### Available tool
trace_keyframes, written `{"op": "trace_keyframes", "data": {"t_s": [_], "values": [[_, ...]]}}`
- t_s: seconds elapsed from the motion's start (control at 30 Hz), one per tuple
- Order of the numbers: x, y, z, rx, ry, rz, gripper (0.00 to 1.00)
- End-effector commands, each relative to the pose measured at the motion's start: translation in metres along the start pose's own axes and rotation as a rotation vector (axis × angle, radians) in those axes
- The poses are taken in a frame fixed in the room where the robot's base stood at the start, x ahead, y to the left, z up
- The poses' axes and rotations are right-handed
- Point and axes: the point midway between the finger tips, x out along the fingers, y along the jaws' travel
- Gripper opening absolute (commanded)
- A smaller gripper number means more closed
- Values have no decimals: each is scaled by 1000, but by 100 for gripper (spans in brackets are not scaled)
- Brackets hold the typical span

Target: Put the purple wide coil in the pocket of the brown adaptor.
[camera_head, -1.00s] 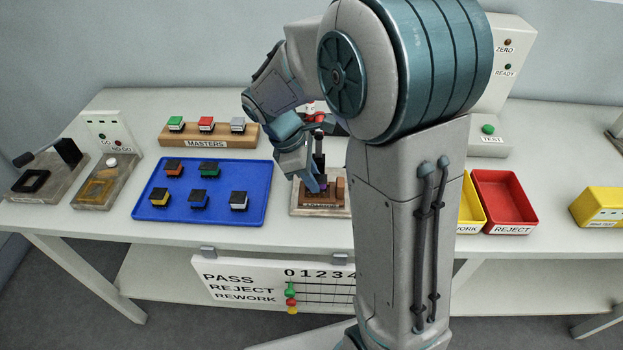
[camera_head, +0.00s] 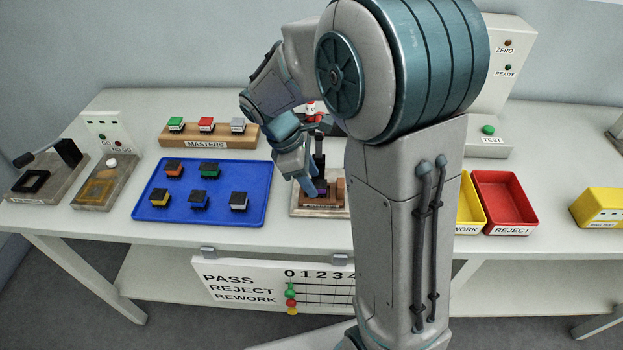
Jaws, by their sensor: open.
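My gripper (camera_head: 313,186) points down over the brown adaptor (camera_head: 322,202), which sits on a light base plate at the middle of the table. The gripper is open, with a blue fingertip at the adaptor's left. A small dark purple patch (camera_head: 322,184), likely the purple wide coil, shows low beside the fingertip at the adaptor. Whether it is seated fully in the pocket cannot be told. My arm hides the right side of the fixture.
A blue tray (camera_head: 145,212) with several dark-topped connectors lies to the left. The MASTERS rack (camera_head: 190,141) stands behind it. Yellow (camera_head: 468,218) and red REJECT (camera_head: 510,220) bins stand right of my arm. Gauges with GO and NO GO lamps stand far left.

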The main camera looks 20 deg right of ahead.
Motion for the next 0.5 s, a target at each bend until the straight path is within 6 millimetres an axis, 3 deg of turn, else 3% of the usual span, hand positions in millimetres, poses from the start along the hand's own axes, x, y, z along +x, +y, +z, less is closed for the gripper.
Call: {"op": "trace_keyframes", "data": {"t_s": [0.3,0.5], "values": [[-70,1,0,-1,3,5,47],[-99,0,0,-1,1,3,47]]}}
